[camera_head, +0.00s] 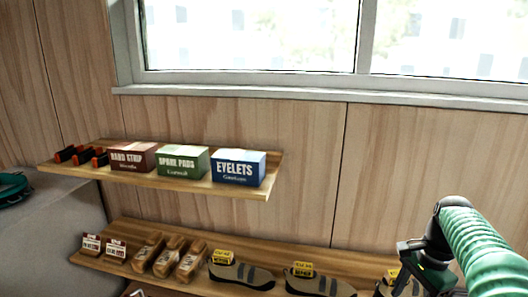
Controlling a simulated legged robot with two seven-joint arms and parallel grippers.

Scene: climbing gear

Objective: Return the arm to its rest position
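My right arm (480,245), with a green ribbed sleeve and a dark wrist, comes in at the lower right. Its dark gripper (408,278) points down in front of the lower shelf's right part, overlapping a shoe and its yellow tag in the picture. The fingers are dark and small, and I cannot tell whether they are open or shut or hold anything. My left gripper and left arm are out of view.
The upper shelf (200,186) holds a red box (133,158), a green box (182,162), a blue box (239,167) and orange-black items. The lower shelf (200,232) holds brown items and tagged shoes (240,274). A grey surface (45,225) stands left. A window is above.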

